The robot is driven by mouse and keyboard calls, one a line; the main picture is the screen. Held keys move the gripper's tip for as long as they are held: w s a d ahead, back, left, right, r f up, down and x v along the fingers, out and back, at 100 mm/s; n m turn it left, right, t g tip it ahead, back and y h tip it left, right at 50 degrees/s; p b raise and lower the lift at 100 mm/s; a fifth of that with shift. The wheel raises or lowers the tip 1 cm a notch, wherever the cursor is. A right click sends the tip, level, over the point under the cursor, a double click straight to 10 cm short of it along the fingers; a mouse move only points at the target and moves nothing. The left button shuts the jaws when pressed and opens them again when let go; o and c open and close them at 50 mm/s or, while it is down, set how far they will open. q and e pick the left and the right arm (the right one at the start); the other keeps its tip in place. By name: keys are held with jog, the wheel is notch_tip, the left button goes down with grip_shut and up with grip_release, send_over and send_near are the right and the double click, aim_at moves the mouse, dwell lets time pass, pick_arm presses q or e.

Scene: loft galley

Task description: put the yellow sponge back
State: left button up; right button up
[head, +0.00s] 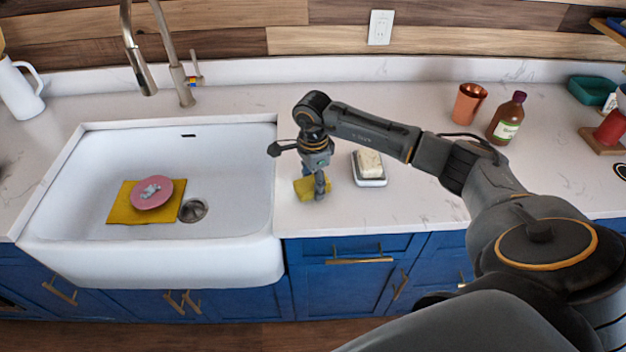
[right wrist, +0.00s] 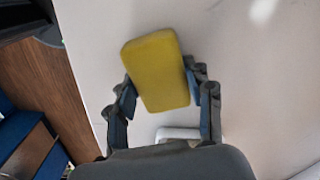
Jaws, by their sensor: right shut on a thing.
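The yellow sponge (head: 304,190) is at the counter's front part, just right of the sink; it also shows in the right wrist view (right wrist: 157,70). My right gripper (head: 319,186) points down and is shut on the sponge, with one finger on each side of it in the right wrist view. I cannot tell whether the sponge touches the counter or is slightly above it. A small white dish (head: 371,182) with a cream block (head: 370,162) on it stands just right of the gripper. My left gripper is not in view.
The white sink (head: 250,190) holds a yellow cloth (head: 122,213) with a pink plate (head: 158,199) on it, beside the drain. A faucet (head: 183,90) stands behind. A copper cup (head: 468,103) and a brown bottle (head: 507,118) stand at the right. The counter behind the gripper is clear.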

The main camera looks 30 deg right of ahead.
aim_at(313, 182)
jog(key=shift+f, duration=0.1)
jog(key=o, duration=1)
jog(key=shift+r, duration=0.25)
jog(key=shift+r+b, duration=2)
jog(key=shift+r, duration=3.95)
